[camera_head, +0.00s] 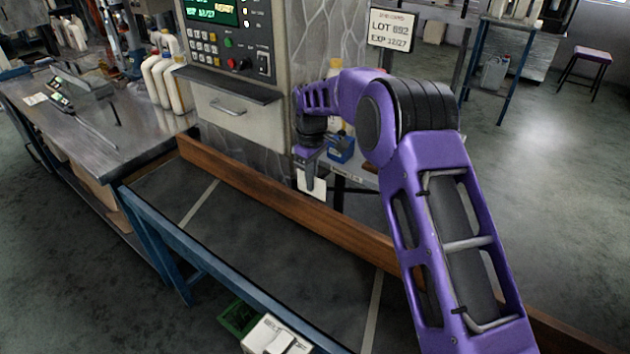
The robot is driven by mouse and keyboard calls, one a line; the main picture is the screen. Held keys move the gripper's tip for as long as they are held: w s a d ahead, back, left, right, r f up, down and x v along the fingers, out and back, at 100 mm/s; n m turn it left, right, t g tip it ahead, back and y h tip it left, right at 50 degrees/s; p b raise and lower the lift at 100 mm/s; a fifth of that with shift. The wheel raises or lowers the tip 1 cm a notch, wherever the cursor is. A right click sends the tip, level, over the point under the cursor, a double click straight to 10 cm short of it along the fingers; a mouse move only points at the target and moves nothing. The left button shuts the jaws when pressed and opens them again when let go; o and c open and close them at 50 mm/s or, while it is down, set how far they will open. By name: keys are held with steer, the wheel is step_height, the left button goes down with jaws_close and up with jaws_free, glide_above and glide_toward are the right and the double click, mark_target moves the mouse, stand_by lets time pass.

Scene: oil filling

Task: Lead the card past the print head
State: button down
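My gripper (309,169) points down over the far wooden rail of the belt, in front of the printer cabinet's right side. Its fingers are seen edge-on and look shut on a small white card (318,186), which hangs below them, upright. A finger covers part of the card. A small blue unit (341,149) is just right of the gripper; I cannot tell whether it is the print head. The printer cabinet (240,125) has a keypad and a lit screen (211,12) reading "EXP 12/27 READY".
The dark conveyor (255,240) with its wooden rail (285,203) runs across the front and is mostly bare. A sign (391,30) reads "LOT 692 EXP 12/27". A metal bench (110,140) with white bottles (160,84) is left. A green bin (238,318) and white box (275,338) sit at the front.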

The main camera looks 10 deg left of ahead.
steer(key=shift+w+a, duration=0.4)
steer(key=shift+a, duration=0.6)
steer(key=shift+w+a, duration=0.35)
steer(key=shift+a, duration=0.6)
steer(key=shift+w+a, duration=0.4)
steer(key=shift+a, duration=0.6)
